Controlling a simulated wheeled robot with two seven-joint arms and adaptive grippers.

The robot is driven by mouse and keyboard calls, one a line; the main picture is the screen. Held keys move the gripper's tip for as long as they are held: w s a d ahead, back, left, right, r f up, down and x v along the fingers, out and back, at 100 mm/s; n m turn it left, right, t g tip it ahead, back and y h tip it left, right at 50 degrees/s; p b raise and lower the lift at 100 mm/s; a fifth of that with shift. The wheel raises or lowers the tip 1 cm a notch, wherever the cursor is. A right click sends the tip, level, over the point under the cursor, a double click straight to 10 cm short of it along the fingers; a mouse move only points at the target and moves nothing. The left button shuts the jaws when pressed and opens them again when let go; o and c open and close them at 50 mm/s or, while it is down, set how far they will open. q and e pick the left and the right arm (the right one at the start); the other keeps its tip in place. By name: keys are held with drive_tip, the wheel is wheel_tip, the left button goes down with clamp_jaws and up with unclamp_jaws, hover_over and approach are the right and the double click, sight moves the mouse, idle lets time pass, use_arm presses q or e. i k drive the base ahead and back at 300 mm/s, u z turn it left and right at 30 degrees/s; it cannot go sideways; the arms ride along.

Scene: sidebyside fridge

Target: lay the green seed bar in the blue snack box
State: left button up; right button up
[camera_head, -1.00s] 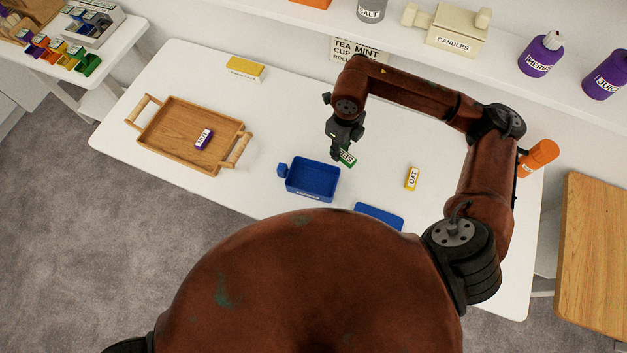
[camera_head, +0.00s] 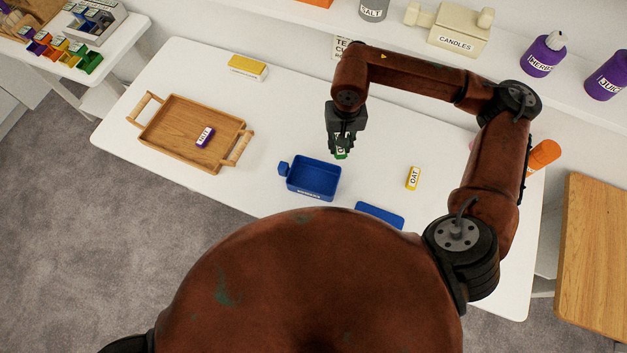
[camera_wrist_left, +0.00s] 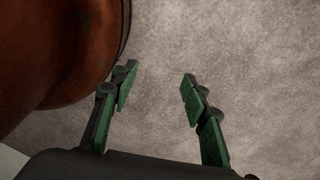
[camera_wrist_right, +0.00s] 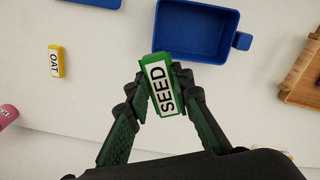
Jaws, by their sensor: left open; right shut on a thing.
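The green seed bar (camera_wrist_right: 161,86), with a white SEED label, is held between the fingers of my right gripper (camera_head: 341,150). In the right wrist view its far end is close to the near wall of the blue snack box (camera_wrist_right: 198,32). In the head view the open, empty-looking box (camera_head: 313,176) stands on the white table, and the bar (camera_head: 341,154) is behind its far right corner, mostly hidden by the gripper. My left gripper (camera_wrist_left: 157,92) is open and empty, with grey carpet behind it.
The blue lid (camera_head: 380,215) lies at the table's front edge. A yellow OAT bar (camera_head: 413,178) lies right of the box. A wooden tray (camera_head: 170,137) with a purple bar (camera_head: 205,137) stands to the left. A yellow block (camera_head: 248,67) lies at the back. The table right of the box is mostly clear.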

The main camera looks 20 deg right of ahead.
sight(315, 182)
drive_tip(key=u, duration=2.25)
drive_tip(key=i, duration=1.5)
drive_tip(key=z, duration=3.4)
drive_tip(key=i, duration=0.5)
